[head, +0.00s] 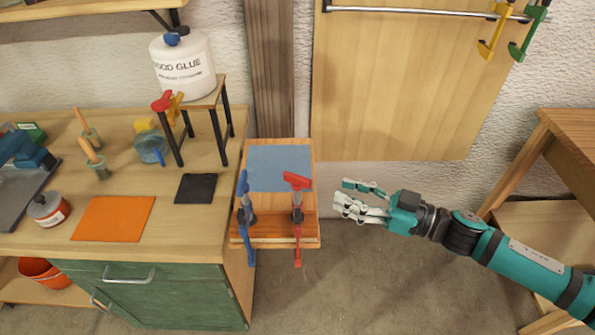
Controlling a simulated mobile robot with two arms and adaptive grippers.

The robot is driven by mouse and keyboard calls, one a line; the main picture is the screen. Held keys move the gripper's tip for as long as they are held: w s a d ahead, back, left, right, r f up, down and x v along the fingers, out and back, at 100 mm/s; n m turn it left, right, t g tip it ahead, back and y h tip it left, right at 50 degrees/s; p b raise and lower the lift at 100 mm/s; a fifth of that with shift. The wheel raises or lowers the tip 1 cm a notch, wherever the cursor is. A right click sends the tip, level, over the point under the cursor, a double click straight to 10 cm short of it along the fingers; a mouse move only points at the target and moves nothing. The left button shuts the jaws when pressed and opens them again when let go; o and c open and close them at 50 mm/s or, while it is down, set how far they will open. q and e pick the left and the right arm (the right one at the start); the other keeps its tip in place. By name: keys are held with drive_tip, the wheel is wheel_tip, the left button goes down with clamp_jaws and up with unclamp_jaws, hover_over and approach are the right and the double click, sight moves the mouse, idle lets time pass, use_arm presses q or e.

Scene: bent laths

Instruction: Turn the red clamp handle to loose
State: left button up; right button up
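The red clamp (297,222) is fixed upright on the front edge of a small wooden board (270,210). Its red handle (297,181) is at the top and lies slightly tilted across the screw. A blue clamp (246,218) stands to its left on the same board, with its blue handle turned nearly along the view. My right gripper (345,198) is to the right of the red clamp, apart from it, with its fingers pointing left. The fingers look spread, with a gap between them and nothing in it. My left gripper is not in view.
A bench (150,225) with an orange mat (113,218), a dark mat (196,188) and brushes is at left. A glue bottle (183,66) stands on a small stool (211,93). A wooden table (570,150) is at right. Space between board and gripper is clear.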

sight(297, 176)
drive_tip(key=p+x, duration=0.2)
drive_tip(key=x, duration=0.9)
drive_tip(key=shift+w+a+p, duration=0.1)
drive_tip(key=shift+a+p, duration=0.15)
drive_tip(key=shift+p, duration=0.15)
drive_tip(key=shift+c, duration=0.4)
clamp_jaws()
